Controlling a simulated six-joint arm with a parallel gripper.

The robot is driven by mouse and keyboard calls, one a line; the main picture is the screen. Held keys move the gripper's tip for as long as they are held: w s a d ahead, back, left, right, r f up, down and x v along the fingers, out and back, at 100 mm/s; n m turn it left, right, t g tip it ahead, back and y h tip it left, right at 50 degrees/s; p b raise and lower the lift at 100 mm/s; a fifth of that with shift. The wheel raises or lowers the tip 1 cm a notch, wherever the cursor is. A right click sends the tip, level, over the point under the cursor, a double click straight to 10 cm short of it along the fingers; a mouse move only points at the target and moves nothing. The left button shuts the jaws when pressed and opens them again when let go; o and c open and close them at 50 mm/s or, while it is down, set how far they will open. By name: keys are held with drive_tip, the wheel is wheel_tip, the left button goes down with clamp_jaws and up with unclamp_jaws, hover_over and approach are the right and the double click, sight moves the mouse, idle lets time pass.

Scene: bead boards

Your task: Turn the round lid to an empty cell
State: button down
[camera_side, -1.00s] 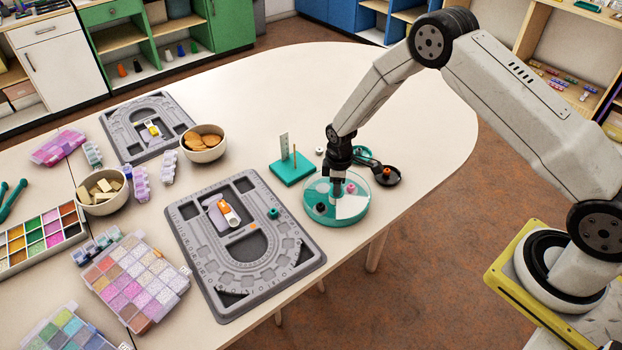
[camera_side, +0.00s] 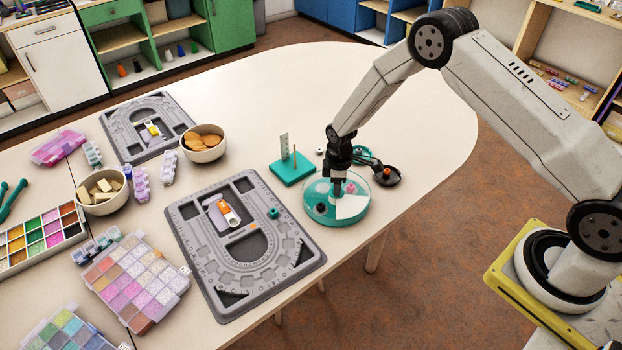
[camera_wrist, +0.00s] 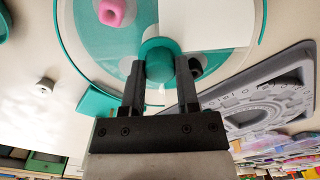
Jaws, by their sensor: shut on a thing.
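The round teal box (camera_side: 322,220) stands near the table's right edge. Its clear round lid (camera_side: 323,190) has a wedge-shaped opening, which shows as a white sector (camera_side: 350,207) at the front right. A pink bead (camera_side: 351,188) and a black bead (camera_side: 321,207) lie in cells of the box. My gripper (camera_side: 336,196) is over the middle of the lid, pointing down. In the wrist view my gripper (camera_wrist: 160,75) is shut on the teal knob (camera_wrist: 157,55) at the lid's centre. The pink bead (camera_wrist: 112,12) shows there at the upper left.
A grey bead board (camera_side: 290,265) lies left of the box. A teal stand with a ruler (camera_side: 292,172) is behind it, and dark scoop-like dishes (camera_side: 387,180) hold an orange bead behind right.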

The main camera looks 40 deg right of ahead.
drive_tip(key=n, duration=1.2)
drive_tip(key=shift+n, duration=0.3)
drive_tip(key=n, duration=1.2)
drive_tip(key=shift+c, duration=1.7)
unclamp_jaws()
drive_tip(key=shift+r, duration=0.1)
